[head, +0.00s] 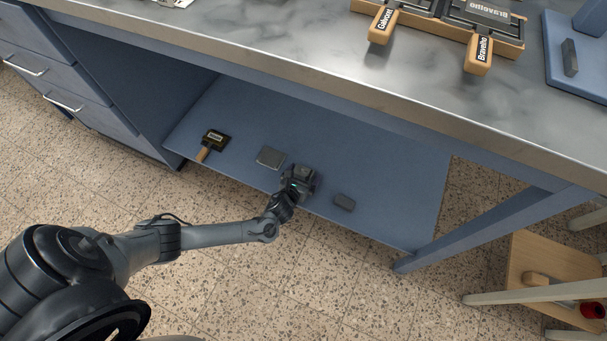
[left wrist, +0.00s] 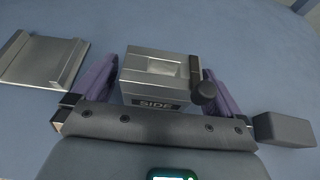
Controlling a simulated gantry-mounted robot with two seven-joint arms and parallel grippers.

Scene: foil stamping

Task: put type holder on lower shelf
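The type holder (left wrist: 160,75) is a grey metal block with an open recess on top, a "SIDE" label and a dark knob at its right. My left gripper (head: 299,178) is over the front part of the lower shelf (head: 390,175). Its purple fingers close on both sides of the type holder in the left wrist view (left wrist: 160,85). The holder looks level, at or just above the shelf; its underside is hidden. In the head view the gripper mostly hides the holder. My right gripper is in neither view.
On the shelf lie a black tool with a wooden handle (head: 215,140), a flat metal tray (head: 270,157) left of my gripper and a small grey block (head: 344,202) to its right. The marble worktop (head: 300,40) overhangs the shelf. A table leg (head: 480,228) stands at right.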

